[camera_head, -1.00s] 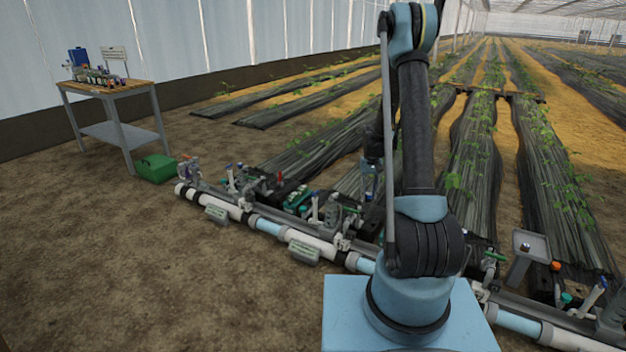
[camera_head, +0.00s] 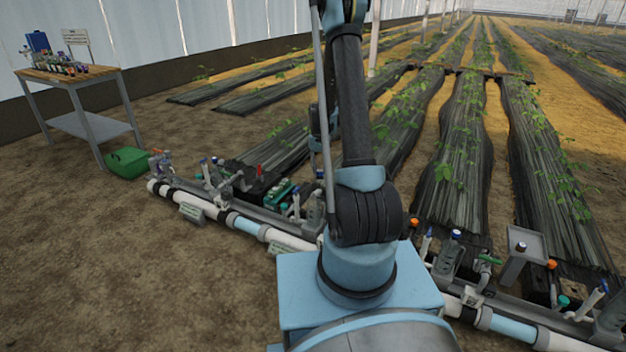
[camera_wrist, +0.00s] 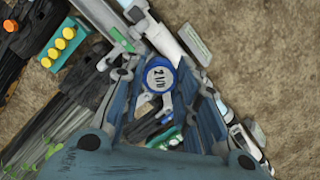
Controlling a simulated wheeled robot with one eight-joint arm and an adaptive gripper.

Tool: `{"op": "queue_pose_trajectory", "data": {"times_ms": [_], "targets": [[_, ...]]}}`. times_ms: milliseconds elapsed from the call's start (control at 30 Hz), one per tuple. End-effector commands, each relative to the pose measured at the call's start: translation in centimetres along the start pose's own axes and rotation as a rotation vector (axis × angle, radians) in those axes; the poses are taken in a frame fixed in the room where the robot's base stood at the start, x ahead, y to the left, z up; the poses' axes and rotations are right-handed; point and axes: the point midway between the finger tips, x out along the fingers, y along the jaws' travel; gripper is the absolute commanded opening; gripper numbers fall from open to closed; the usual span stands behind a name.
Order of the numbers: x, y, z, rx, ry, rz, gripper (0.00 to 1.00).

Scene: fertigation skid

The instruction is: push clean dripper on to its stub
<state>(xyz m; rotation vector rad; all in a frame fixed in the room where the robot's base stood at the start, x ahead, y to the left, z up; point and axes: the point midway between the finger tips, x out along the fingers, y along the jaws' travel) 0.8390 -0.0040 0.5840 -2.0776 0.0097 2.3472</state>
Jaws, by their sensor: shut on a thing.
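In the wrist view my gripper (camera_wrist: 160,88) has its two blue fingers converging on a small dripper (camera_wrist: 158,76), a round piece with a white marked face and a blue rim. The dripper sits between the fingertips and the gripper is shut on it. Grey and white pipework lies beyond and around the fingertips. I cannot tell which piece there is the dripper's stub. In the head view my arm hides much of the pipe line, and the dripper cannot be made out in the gripper there.
A long pipe manifold (camera_head: 245,226) with valves and fittings runs across the ground. A small grey stand (camera_head: 523,250) rises at right. A wooden-topped table (camera_head: 85,78) with bottles stands at far left, beside a green box (camera_head: 127,163). The soil at front left is clear.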

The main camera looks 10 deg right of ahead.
Motion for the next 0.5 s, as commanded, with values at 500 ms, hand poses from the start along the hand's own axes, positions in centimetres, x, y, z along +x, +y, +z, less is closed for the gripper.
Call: {"op": "queue_pose_trajectory", "data": {"times_ms": [500], "targets": [[3.0, -1.0, -5.4, 0.395, 0.023, -0.037, 0.17]]}}
